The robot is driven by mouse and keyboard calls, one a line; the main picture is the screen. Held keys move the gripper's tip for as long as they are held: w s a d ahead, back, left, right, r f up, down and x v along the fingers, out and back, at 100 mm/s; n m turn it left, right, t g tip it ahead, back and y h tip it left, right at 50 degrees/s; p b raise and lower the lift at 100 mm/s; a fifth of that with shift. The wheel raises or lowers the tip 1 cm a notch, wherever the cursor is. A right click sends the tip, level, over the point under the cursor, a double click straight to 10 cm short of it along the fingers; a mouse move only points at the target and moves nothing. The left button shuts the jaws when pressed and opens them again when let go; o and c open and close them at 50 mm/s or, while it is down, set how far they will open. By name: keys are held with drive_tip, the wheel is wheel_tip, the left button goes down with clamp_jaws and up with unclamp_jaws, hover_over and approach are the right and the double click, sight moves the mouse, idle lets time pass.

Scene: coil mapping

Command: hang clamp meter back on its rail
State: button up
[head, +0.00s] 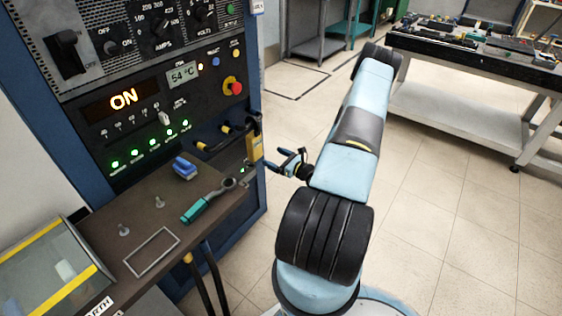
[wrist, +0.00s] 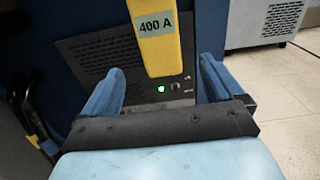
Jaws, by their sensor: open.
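The clamp meter (head: 255,147) is a yellow body with a dark upper part, upright at the right edge of the blue control cabinet. Its lower body, labelled "400 A", shows at the top centre of the wrist view (wrist: 158,40). Its top and whatever holds it are out of the wrist view, and I cannot make out the rail clearly. My gripper (head: 280,160) is just right of the meter in the head view. In the wrist view the blue fingers of my gripper (wrist: 160,70) are spread, with the meter showing between them; I see no contact.
A brown shelf (head: 110,220) holds a teal-handled tool (head: 208,200), a blue clip-like item (head: 185,167) and an empty outlined rectangle. Dark cables (head: 210,143) with yellow bands stick out left of the meter. The red button (head: 233,87) is above.

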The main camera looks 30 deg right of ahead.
sight(258, 143)
drive_tip(key=shift+x, duration=5.55)
drive_tip(key=shift+c, duration=0.2)
drive_tip(key=c, duration=1.1)
drive_tip(key=shift+r, duration=0.1)
drive_tip(key=shift+r, duration=0.2)
drive_tip(key=shift+r, duration=1.3)
drive_tip(key=shift+r, duration=0.1)
drive_tip(key=shift+s, duration=0.1)
